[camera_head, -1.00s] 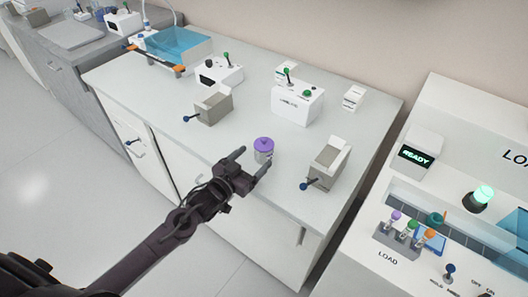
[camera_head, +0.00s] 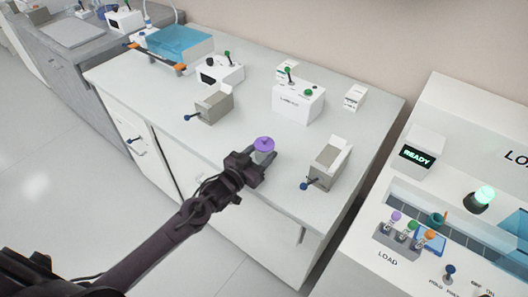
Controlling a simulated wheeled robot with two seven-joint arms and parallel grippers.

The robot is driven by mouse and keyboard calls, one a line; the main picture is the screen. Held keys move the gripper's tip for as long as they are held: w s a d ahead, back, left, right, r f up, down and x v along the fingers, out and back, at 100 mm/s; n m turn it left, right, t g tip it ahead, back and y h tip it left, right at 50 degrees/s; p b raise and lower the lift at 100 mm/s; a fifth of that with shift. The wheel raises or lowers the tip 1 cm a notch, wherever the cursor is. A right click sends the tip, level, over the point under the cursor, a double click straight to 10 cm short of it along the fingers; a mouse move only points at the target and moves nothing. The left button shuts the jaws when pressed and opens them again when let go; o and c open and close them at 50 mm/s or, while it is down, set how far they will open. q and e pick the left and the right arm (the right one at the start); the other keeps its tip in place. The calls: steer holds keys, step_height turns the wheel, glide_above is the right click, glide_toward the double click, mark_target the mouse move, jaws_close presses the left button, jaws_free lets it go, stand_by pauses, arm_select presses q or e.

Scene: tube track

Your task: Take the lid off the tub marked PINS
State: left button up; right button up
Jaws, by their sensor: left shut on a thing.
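A small round tub (camera_head: 261,157) with a purple knobbed lid (camera_head: 264,143) stands near the front edge of the white counter. The lid sits on the tub or very close to it. Any marking on the tub is not readable here. My left gripper (camera_head: 260,157) comes in from the front left with one finger on each side of the tub's top, shut on the purple lid. Its fingers hide much of the tub's body, so the exact contact is hard to see. My right gripper is not in view.
A grey open-topped box (camera_head: 330,163) with a blue-knobbed lever stands right of the tub. A similar box (camera_head: 214,106) stands behind left. A white switch box (camera_head: 298,102) stands behind. A machine with a READY display (camera_head: 416,155) is at the right.

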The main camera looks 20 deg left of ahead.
mark_target(261, 146)
arm_select(q)
steer(key=shift+r, duration=0.1)
step_height(261, 146, up, 20)
stand_by(0.5)
steer(key=o, duration=0.4)
steer(key=c, duration=0.7)
steer(key=s+f+n+y, duration=0.1)
steer(key=s+f+y, duration=0.1)
steer(key=s, duration=0.2)
steer(key=s+f+n+y, duration=0.1)
steer(key=s+f, duration=0.1)
steer(key=s, duration=0.2)
steer(key=s+a+f+n+t+y, duration=0.1)
steer(key=s+f+y, duration=0.1)
steer(key=s, duration=0.2)
steer(key=shift+s+f+n+y, duration=0.2)
steer(key=shift+f+n+y, duration=0.1)
steer(key=shift+f+n, duration=0.1)
